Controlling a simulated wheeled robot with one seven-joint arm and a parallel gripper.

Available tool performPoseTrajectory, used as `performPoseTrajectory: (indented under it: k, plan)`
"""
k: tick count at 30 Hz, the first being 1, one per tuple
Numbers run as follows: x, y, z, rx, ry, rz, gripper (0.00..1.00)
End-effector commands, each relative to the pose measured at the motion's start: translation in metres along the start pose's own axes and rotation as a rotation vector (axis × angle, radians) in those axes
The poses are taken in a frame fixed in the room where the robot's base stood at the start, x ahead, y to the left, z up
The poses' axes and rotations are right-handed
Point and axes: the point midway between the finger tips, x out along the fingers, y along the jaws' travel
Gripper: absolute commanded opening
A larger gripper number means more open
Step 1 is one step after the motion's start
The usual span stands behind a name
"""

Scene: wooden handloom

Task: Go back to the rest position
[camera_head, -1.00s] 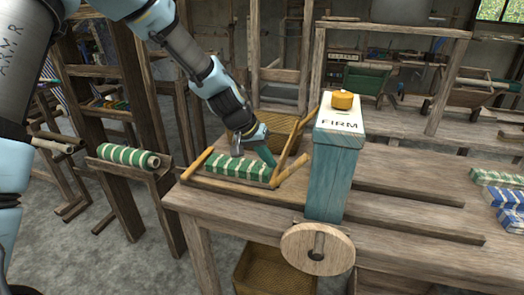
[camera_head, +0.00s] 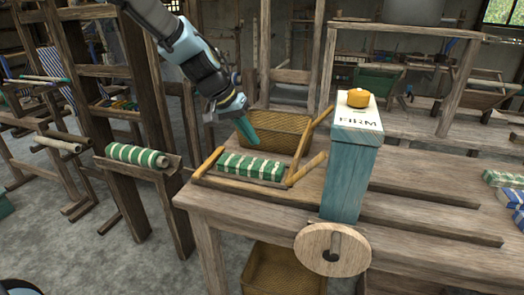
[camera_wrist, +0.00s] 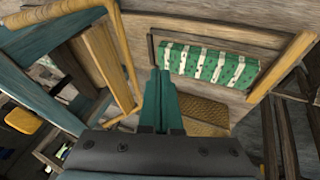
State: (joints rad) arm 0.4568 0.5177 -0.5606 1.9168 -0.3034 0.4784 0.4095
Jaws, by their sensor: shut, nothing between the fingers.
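My gripper (camera_head: 247,131) is above the back left part of the wooden table, with its teal fingers together and nothing between them. In the wrist view the shut fingers (camera_wrist: 162,103) point towards the table. A green and white striped cloth bundle (camera_head: 251,167) lies on the table inside a low wooden frame, below and apart from my gripper. The bundle also shows in the wrist view (camera_wrist: 208,66), beyond the fingertips.
A teal post (camera_head: 347,180) marked FIRM, with an orange knob (camera_head: 358,98) on top, stands right of the bundle. A wicker basket (camera_head: 285,131) is behind the bundle. A striped roll (camera_head: 138,155) rests on a stand at left. A wooden wheel (camera_head: 322,250) is in front.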

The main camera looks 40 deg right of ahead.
Motion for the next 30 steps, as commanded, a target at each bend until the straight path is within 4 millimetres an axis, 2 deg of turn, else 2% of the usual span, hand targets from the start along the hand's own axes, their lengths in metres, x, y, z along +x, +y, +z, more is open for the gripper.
performPoseTrajectory:
  k: [5,13,17,20,23,24,26,27,30]
  plan:
    - [-0.017,-0.004,0.001,-0.002,0.001,-0.001,0.0]
    - [-0.021,-0.006,0.002,-0.004,-0.001,-0.003,0.0]
    - [-0.031,-0.033,0.019,-0.051,-0.01,-0.055,0.0]
    - [-0.05,-0.074,0.05,-0.136,-0.024,-0.138,0.0]
    - [-0.078,-0.122,0.097,-0.258,-0.037,-0.24,0.0]
    - [-0.09,-0.139,0.118,-0.311,-0.041,-0.28,0.0]
    - [-0.108,-0.162,0.151,-0.394,-0.047,-0.335,0.0]
    - [-0.121,-0.174,0.174,-0.452,-0.049,-0.371,0.0]
    - [-0.15,-0.197,0.233,-0.597,-0.05,-0.45,0.0]
